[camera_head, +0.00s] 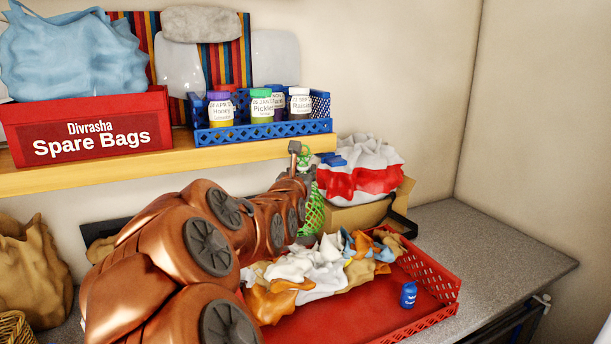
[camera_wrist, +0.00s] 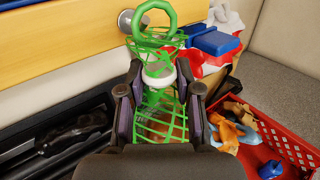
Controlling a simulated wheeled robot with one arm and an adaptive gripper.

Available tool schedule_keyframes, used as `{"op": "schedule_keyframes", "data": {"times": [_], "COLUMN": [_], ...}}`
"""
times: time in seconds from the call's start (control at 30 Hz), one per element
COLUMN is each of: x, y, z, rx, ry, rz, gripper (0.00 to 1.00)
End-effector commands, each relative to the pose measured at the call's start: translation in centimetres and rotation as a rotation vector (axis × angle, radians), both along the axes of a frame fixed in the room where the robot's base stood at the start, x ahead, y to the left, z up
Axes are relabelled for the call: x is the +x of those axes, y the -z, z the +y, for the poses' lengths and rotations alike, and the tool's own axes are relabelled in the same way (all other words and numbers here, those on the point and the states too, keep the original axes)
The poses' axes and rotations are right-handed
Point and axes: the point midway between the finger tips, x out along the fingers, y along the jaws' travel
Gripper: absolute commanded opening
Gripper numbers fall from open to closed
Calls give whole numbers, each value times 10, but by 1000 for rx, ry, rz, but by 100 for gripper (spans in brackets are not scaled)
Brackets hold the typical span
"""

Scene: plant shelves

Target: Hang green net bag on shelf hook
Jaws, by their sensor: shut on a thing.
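The green net bag (camera_wrist: 160,125) is held between the two dark fingers of my gripper (camera_wrist: 160,98) in the wrist view. Its green ring (camera_wrist: 175,14) stands up above the fingers, in front of the wooden shelf edge. A round metal knob-like hook (camera_wrist: 126,21) on the shelf edge shows just left of the ring. I cannot tell whether the ring touches it; the ring does not look to be around it. In the head view the net bag (camera_head: 313,212) hangs down from my gripper (camera_head: 301,160), below the shelf's right end. My arm hides part of it.
The wooden shelf (camera_head: 110,164) carries a red bag box (camera_head: 140,142) and a blue basket (camera_head: 275,132) of jars. Below are a red crate (camera_head: 432,283) with crumpled bags and a blue bottle (camera_head: 408,295), and a cardboard box (camera_head: 350,217). The counter is clear at right.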

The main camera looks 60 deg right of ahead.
Motion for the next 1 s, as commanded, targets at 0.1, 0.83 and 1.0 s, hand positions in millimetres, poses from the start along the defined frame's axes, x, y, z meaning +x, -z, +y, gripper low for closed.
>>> {"op": "schedule_keyframes", "data": {"times": [0.1,0.83,1.0], "x": [5,26,27], "y": [-1,9,11], "z": [-3,-17,-18], "rx": [-3,3,2], "ry": [-1,-1,0], "rz": [-2,-1,-1], "gripper": [0,0,0]}}
